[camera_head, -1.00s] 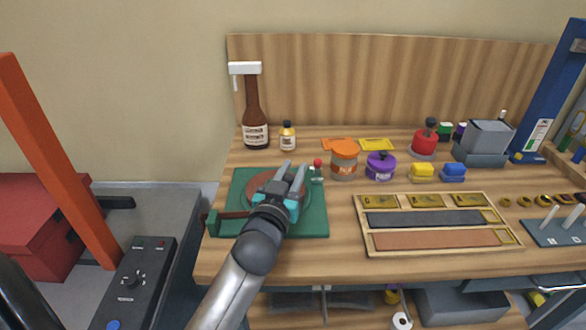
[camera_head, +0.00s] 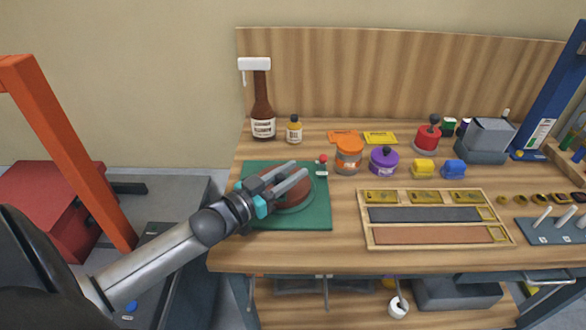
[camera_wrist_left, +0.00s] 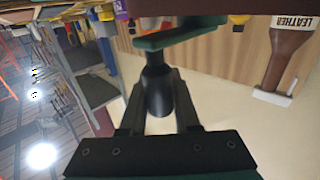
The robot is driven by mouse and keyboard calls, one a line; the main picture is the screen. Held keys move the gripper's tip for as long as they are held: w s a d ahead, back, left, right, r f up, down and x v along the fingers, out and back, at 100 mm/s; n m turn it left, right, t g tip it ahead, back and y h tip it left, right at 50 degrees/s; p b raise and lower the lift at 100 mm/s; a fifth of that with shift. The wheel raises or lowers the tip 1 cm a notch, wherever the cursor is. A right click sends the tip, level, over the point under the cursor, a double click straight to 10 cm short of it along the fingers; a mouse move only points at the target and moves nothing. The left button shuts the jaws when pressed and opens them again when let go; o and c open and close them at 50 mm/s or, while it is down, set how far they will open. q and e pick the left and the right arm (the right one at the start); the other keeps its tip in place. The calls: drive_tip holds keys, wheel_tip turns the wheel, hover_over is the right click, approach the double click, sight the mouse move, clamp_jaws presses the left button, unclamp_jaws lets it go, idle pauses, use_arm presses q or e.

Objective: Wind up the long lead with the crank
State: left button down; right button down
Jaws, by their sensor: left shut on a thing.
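A winder with a green base plate (camera_head: 318,215) and a round brown reel (camera_head: 300,193) stands at the bench's front left. My left gripper (camera_head: 301,172) is over the reel, its fingers pointing to the upper right. In the left wrist view it is shut on a dark crank knob (camera_wrist_left: 157,92), which sits between the two fingers. A green crank arm (camera_wrist_left: 165,38) adjoins the knob there. In the head view my gripper hides the knob and most of the crank. I cannot tell the lead's loose end. My right gripper is not in view.
A red-topped peg (camera_head: 322,159) stands at the base's back right corner. A brown bottle (camera_head: 263,110) and a small amber bottle (camera_head: 294,131) stand behind.

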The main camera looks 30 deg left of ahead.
use_arm(q)
drive_tip(key=shift+r+h, duration=0.15)
drive_tip(key=shift+h, duration=0.15)
drive_tip(key=c, duration=0.6)
unclamp_jaws()
drive_tip(key=shift+s, duration=0.15)
drive_tip(key=p+v, duration=0.2)
drive_tip(key=v, duration=1.3)
drive_tip(key=shift+a, duration=0.1)
